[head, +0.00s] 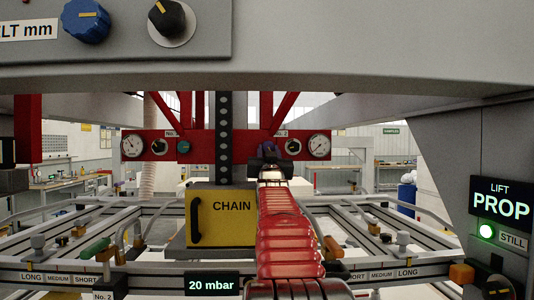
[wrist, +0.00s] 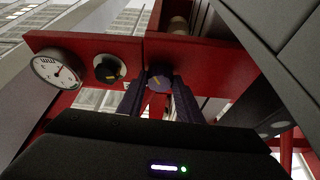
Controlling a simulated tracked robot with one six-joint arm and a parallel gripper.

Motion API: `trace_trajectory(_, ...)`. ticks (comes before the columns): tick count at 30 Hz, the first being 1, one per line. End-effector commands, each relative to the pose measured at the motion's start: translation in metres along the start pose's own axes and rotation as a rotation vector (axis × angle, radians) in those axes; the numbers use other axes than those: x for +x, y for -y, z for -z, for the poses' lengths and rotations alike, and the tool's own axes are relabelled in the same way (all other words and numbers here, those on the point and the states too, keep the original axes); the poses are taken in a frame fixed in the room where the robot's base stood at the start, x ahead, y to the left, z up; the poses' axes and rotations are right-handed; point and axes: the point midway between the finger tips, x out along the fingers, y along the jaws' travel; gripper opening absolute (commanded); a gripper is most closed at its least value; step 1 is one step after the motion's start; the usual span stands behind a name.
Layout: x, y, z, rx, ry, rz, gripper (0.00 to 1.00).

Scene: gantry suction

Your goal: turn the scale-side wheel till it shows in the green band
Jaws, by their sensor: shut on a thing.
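A small purple wheel (wrist: 159,78) with a yellowish mark sits on the red panel in the wrist view. It also shows in the head view (head: 267,149), partly behind my gripper (head: 269,167). In the wrist view the fingers of my gripper (wrist: 157,94) are on either side of this wheel, shut on it. A black knob (wrist: 108,68) and a round white gauge (wrist: 56,70) lie to its left there. In the head view the black knob (head: 294,146) and gauge (head: 319,146) lie to its right. I cannot make out a green band.
The red panel (head: 205,134) also carries another gauge (head: 132,145), a black knob (head: 159,147) and a green knob (head: 183,147). A yellow CHAIN box (head: 235,225) hangs left of my arm. A LIFT PROP sign (head: 502,203) stands at right.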

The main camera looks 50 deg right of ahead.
Motion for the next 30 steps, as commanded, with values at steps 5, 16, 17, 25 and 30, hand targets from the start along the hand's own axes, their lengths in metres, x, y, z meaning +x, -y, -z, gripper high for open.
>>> trace_trajectory(5,0.0004,-0.001,0.0026,-0.022,-0.005,0.008,0.1)
trace_trajectory(16,0.0004,-0.0029,0.0032,-0.149,-0.006,0.06,0.1)
trace_trajectory(17,0.0004,-0.0032,0.0033,-0.163,-0.006,0.065,0.1)
trace_trajectory(25,0.0006,-0.0047,0.0034,-0.305,-0.005,0.124,0.1)
trace_trajectory(30,0.0008,-0.0055,0.004,-0.398,-0.006,0.163,0.1)
